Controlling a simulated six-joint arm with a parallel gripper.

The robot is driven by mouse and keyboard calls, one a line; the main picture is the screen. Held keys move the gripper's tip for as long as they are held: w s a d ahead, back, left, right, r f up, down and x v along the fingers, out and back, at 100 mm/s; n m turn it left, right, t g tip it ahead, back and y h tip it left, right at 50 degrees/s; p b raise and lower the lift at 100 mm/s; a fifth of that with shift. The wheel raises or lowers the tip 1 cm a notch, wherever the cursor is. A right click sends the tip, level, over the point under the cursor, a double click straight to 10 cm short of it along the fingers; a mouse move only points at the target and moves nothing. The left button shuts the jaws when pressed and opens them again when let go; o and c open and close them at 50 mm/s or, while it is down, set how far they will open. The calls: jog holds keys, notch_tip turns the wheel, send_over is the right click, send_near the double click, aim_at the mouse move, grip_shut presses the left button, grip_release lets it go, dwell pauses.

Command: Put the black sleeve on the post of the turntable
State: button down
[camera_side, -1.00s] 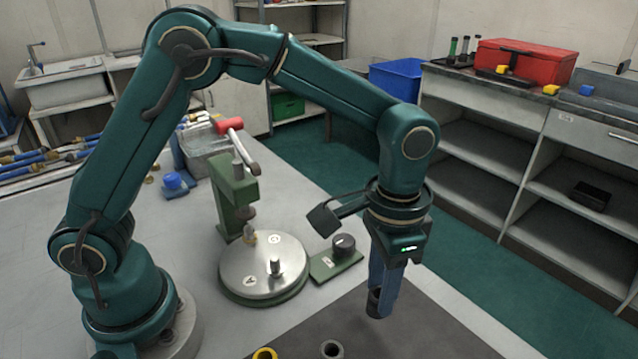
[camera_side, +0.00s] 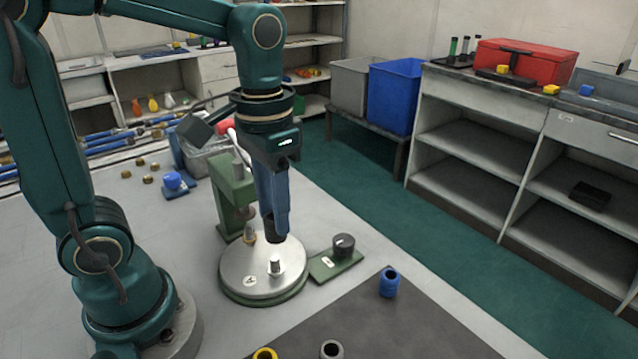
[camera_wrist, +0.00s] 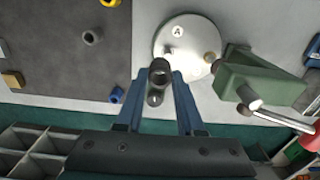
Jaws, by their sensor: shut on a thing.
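The black sleeve (camera_side: 274,232) is between the fingertips of my gripper (camera_side: 275,222), which is shut on it and points down. In the wrist view the sleeve (camera_wrist: 160,67) shows its round open end between the fingers. The turntable (camera_side: 246,290) is a round silver disc on a green base; it also shows in the wrist view (camera_wrist: 183,27). A short metal post (camera_side: 275,266) stands upright on the disc. In the side view the sleeve appears just above and behind the post, apart from it.
A green press (camera_side: 233,196) stands close behind the turntable, by a brass piece (camera_side: 250,236) on the disc. A green plate with a dark knob (camera_side: 343,244) lies at right. The dark mat (camera_side: 380,325) holds blue (camera_side: 389,282), grey (camera_side: 331,350) and yellow (camera_side: 265,354) sleeves.

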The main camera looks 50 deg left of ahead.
jog(key=shift+a+r+n, duration=0.45)
jog(key=shift+a+n, duration=0.05)
jog(key=shift+a, duration=0.2)
send_over(274, 258)
jog(key=shift+f, duration=2.95)
jog(key=shift+f, duration=1.45)
jog(key=shift+c, duration=0.2)
grip_release()
jog(key=shift+r, duration=0.1)
jog(key=shift+r, duration=3.65)
